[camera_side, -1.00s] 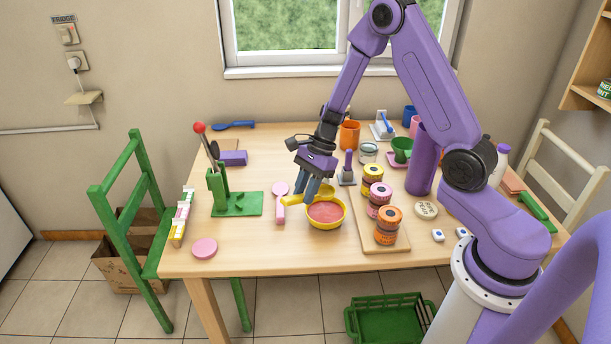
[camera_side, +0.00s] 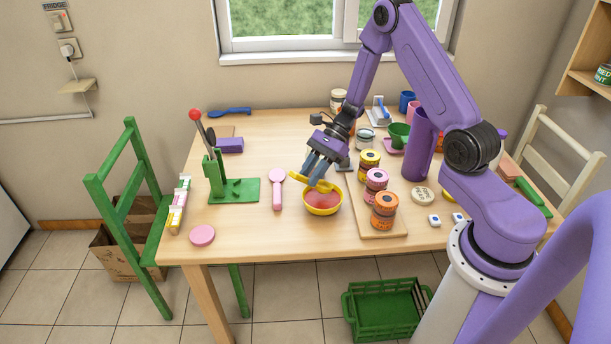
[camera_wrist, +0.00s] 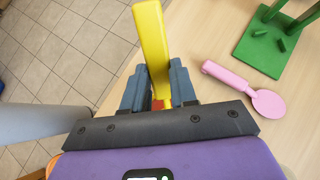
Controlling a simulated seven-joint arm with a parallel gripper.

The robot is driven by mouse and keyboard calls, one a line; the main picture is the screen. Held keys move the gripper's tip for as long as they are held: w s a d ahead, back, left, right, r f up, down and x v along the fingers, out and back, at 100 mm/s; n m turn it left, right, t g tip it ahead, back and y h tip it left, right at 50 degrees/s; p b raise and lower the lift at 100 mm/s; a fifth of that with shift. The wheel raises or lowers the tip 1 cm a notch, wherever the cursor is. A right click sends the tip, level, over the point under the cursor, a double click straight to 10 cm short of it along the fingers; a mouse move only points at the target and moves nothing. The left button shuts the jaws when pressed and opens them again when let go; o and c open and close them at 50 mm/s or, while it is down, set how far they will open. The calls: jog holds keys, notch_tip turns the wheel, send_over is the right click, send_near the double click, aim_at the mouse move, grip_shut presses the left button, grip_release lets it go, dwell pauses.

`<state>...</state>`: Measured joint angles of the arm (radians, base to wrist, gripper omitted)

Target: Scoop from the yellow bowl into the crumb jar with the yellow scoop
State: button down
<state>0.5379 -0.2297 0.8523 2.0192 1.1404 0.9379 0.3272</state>
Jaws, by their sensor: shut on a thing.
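The yellow bowl (camera_side: 323,208) holds reddish contents (camera_side: 322,199) and stands near the front middle of the table. My gripper (camera_side: 313,178) is shut on the yellow scoop (camera_side: 299,180), above the bowl's back rim in the side view. The scoop also shows in the wrist view (camera_wrist: 152,40), rising between my fingers (camera_wrist: 158,90). Its head is over the bowl, partly hidden by my fingers; I cannot tell what it carries. A clear glass jar (camera_side: 365,138), which may be the crumb jar, stands behind and right of the bowl; no label is readable.
A pink spoon (camera_side: 277,190) lies left of the bowl. A green press (camera_side: 233,190) stands further left. A green cup (camera_side: 398,134) and a purple cylinder (camera_side: 418,158) are near the jar.

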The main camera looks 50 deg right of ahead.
aim_at(302, 177)
jog(key=shift+f, duration=2.5)
jog(key=shift+a, duration=0.1)
jog(key=a+h, duration=0.1)
jog(key=a+f+h, duration=0.1)
jog(key=shift+w+a+h, duration=0.1)
jog(key=shift+h, duration=0.3)
jog(key=shift+a+h, duration=0.2)
jog(key=shift+h, duration=0.7)
jog(key=shift+a+r, duration=0.15)
jog(key=shift+r, duration=1.45)
jog(key=shift+a+r, duration=0.1)
jog(key=shift+r, duration=1.5)
